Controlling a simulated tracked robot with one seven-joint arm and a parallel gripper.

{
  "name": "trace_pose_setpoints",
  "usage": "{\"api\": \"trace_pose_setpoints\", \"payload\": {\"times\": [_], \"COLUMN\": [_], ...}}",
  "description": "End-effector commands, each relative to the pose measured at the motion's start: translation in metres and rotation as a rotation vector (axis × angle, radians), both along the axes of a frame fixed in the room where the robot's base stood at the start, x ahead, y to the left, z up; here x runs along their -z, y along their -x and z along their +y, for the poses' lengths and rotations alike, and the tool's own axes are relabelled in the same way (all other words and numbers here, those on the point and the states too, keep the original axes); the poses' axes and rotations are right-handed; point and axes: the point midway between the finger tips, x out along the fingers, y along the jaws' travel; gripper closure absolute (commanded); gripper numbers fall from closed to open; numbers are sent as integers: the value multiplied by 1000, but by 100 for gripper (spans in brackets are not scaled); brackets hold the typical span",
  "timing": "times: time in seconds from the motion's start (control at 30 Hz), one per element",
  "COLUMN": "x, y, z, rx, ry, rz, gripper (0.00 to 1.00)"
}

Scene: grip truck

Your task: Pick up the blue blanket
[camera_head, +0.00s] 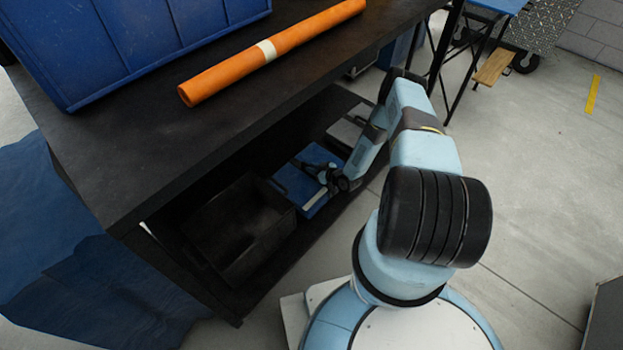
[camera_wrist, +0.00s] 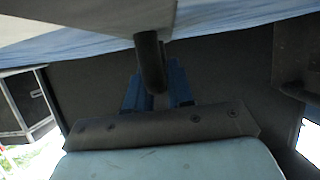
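A flat blue folded cloth (camera_head: 290,177), which looks like the blue blanket, lies on the lower shelf of the black table. My arm reaches down from the right into the shelf opening. My gripper (camera_head: 322,182) is small and dark over the right part of the cloth. Whether it touches the cloth cannot be told. In the wrist view a dark finger-like part (camera_wrist: 150,62) stands close under a pale surface with a blue band across the top. Whether the fingers are apart or closed on cloth does not show clearly.
A black open bin (camera_head: 240,228) stands left of the cloth on the shelf. The tabletop (camera_head: 120,150) above carries an orange roll (camera_head: 275,52) and a blue crate (camera_head: 130,45). A large blue sheet (camera_head: 60,270) spreads at the left.

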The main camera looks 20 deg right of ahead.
Motion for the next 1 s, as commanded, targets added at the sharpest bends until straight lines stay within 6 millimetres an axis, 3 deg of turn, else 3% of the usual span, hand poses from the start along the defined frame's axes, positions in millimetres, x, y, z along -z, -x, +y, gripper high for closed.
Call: {"api": "trace_pose_setpoints", "payload": {"times": [0.2,1.0], "x": [0,0], "y": [0,0], "z": [-1,-3], "rx": [1,4], "ry": [0,1], "rz": [0,0], "gripper": [100,100]}}
